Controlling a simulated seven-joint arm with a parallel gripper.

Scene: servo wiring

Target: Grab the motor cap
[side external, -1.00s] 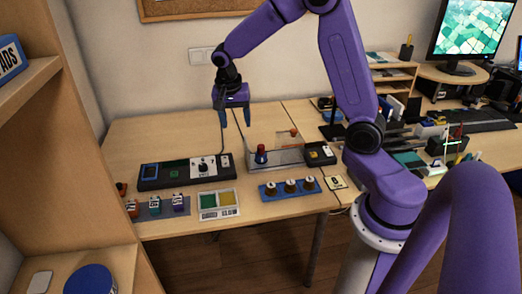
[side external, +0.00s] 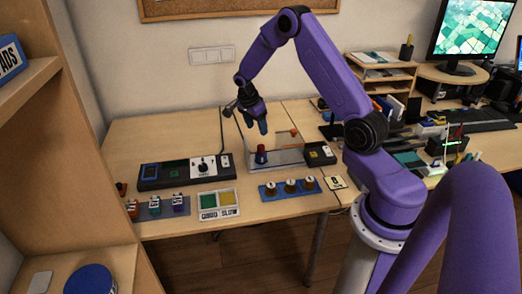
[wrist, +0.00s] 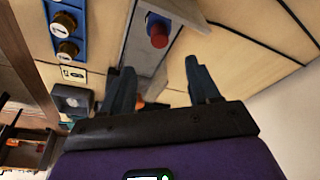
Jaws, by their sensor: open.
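A small post with a blue base and red top (side external: 261,152) stands upright on a grey fixture (side external: 288,157). It also shows in the wrist view (wrist: 158,36), beyond my fingertips. A small orange piece (side external: 293,132) is at the fixture's back right, and is partly hidden behind a finger in the wrist view. I cannot tell for sure which piece is the motor cap. My gripper (side external: 257,124) is open and empty, above and behind the post. Both fingers show apart in the wrist view (wrist: 158,76), with nothing between their tips.
A blue tray (side external: 280,196) with three round brown pieces lies in front. A black control box (side external: 150,182) lies left, a small black box (side external: 319,154) right. A green-and-yellow tray (side external: 219,216) and several small labelled blocks (side external: 155,205) sit near the front edge.

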